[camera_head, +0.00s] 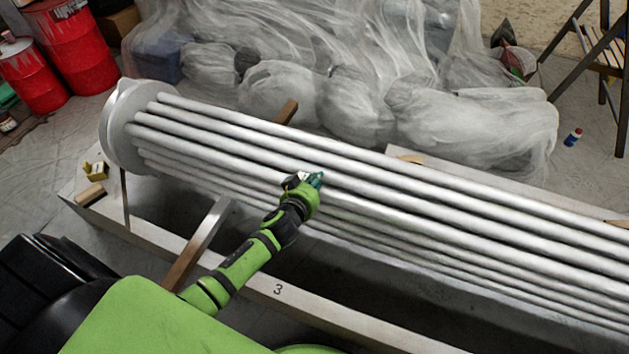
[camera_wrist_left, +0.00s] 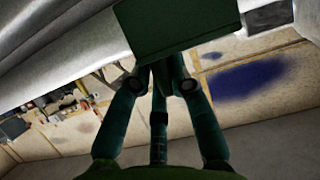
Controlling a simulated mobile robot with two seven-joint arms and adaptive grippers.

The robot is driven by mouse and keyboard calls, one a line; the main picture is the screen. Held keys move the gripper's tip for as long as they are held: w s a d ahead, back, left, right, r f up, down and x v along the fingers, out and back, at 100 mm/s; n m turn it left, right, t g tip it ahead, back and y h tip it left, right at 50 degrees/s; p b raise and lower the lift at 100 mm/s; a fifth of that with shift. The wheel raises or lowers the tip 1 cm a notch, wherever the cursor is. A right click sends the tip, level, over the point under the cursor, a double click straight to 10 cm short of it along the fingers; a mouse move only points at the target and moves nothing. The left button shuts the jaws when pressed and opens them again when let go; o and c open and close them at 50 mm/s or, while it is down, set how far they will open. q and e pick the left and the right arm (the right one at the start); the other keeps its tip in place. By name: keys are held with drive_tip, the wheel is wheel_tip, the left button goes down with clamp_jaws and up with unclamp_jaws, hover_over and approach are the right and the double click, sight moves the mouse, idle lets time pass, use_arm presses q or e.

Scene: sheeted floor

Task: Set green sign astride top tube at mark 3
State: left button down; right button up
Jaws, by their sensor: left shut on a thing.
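The green sign (camera_wrist_left: 175,25) fills the top middle of the left wrist view, with tube surface behind it. My left gripper (camera_wrist_left: 160,78) is shut on its lower edge. Whether the sign touches or straddles a tube cannot be told. The long silver tubes (camera_head: 450,213) run from the round end plate (camera_head: 118,125) toward the lower right. The mark 3 (camera_head: 278,289) is on the pale front beam. My right gripper is not in view.
The pale front beam (camera_head: 340,318) runs below the tubes, with a slanted brace (camera_head: 204,240) left of my arm. A yellow item (camera_head: 96,170) and a wooden block (camera_head: 90,194) lie at the beam's left end. Plastic-wrapped bundles (camera_head: 360,105) lie behind. Red drums (camera_head: 75,50) stand back left.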

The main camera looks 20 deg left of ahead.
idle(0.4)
use_arm(q)
drive_tip(key=c, duration=1.1)
unclamp_jaws()
drive_tip(key=shift+o, duration=0.2)
drive_tip(key=shift+f, duration=0.1)
drive_tip(key=shift+s, duration=0.6)
drive_tip(key=v, duration=1.1)
drive_tip(key=shift+w+r, duration=0.2)
drive_tip(key=shift+r, duration=0.15)
